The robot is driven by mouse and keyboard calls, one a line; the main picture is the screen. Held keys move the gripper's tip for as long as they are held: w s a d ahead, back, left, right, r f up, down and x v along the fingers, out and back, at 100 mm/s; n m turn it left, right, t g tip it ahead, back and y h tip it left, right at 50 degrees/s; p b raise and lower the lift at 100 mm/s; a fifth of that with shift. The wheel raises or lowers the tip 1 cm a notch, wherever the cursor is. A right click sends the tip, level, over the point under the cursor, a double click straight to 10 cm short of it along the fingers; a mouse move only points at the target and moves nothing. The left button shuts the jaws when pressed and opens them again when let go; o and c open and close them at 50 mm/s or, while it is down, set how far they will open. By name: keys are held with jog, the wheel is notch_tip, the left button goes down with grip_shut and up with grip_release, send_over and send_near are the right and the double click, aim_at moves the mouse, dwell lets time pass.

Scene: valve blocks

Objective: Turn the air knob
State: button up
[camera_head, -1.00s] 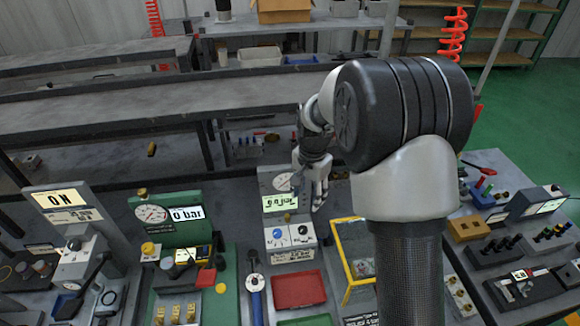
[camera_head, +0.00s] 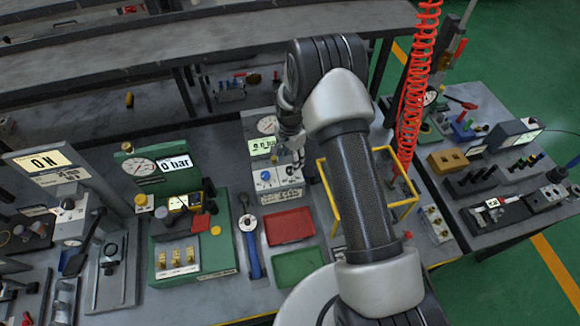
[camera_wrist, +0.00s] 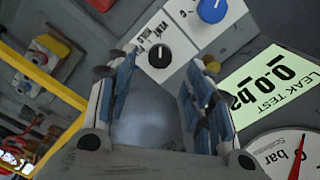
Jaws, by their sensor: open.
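The leak-test block carries a white panel (camera_wrist: 185,35) with a blue knob (camera_wrist: 211,10) and a black knob (camera_wrist: 160,55) with a white pointer line. Lettering by the black knob seems to read "VENT"; I cannot read a label by the blue knob. In the head view the blue knob (camera_head: 265,175) is on the panel's left. My gripper (camera_wrist: 168,62) is open, its fingertips to either side of the black knob in the wrist picture; I cannot tell how far above it they are. In the head view my gripper (camera_head: 299,158) is beside the panel's upper right.
A green "LEAK TEST" display (camera_wrist: 262,88) and a pressure gauge (camera_wrist: 285,155) adjoin the panel. A yellow frame (camera_head: 327,190) stands close on the right. Red (camera_head: 289,226) and green (camera_head: 300,266) trays lie in front. A red coiled hose (camera_head: 415,90) hangs at right.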

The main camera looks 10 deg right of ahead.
aim_at(290, 169)
notch_tip(290, 169, down, 5)
jog(key=shift+f, duration=0.1)
jog(key=shift+c, duration=0.6)
jog(key=c, duration=1)
